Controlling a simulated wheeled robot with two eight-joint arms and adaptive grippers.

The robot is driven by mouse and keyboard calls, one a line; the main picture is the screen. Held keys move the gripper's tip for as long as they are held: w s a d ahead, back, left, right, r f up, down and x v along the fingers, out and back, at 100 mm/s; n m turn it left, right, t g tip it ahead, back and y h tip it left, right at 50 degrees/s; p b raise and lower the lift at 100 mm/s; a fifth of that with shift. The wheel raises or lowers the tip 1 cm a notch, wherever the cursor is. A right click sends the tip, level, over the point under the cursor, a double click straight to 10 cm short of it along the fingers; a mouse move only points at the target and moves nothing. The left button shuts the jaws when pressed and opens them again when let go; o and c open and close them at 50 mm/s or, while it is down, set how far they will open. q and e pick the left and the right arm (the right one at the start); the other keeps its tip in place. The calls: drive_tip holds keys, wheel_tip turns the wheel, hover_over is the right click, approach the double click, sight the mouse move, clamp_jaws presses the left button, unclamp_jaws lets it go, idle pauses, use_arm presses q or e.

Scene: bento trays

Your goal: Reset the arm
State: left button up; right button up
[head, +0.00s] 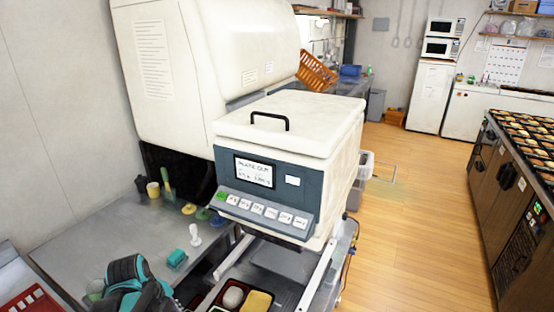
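A teal and dark grey part of my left arm (135,285) shows at the bottom left, over the front of the metal table. I cannot make out gripper fingers on it. My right arm and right gripper do not show. A dark bento tray (213,300) is partly in view at the bottom, cut off by the picture edge. It holds a pale round piece of food (233,297) and a yellow piece (257,301). The tray lies below the front of a white machine with a control panel (262,185).
The metal table (95,235) carries a teal block (177,258), a small white item (195,236) and several cups and lids near its back. A red crate (28,300) is at the lower left. Wooden floor (415,240) is clear at the right, before a counter of filled trays (520,135).

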use_arm(q)
drive_tip(key=s+d+r+n+t, duration=0.2)
drive_tip(key=d+n, duration=0.4)
drive_tip(key=n, duration=0.4)
drive_tip(key=s+d+r+n+t, duration=0.3)
drive_tip(key=d+n, duration=0.4)
drive_tip(key=n, duration=0.4)
drive_tip(key=shift+s+d+r+y, duration=0.15)
drive_tip(key=shift+s+y, duration=0.25)
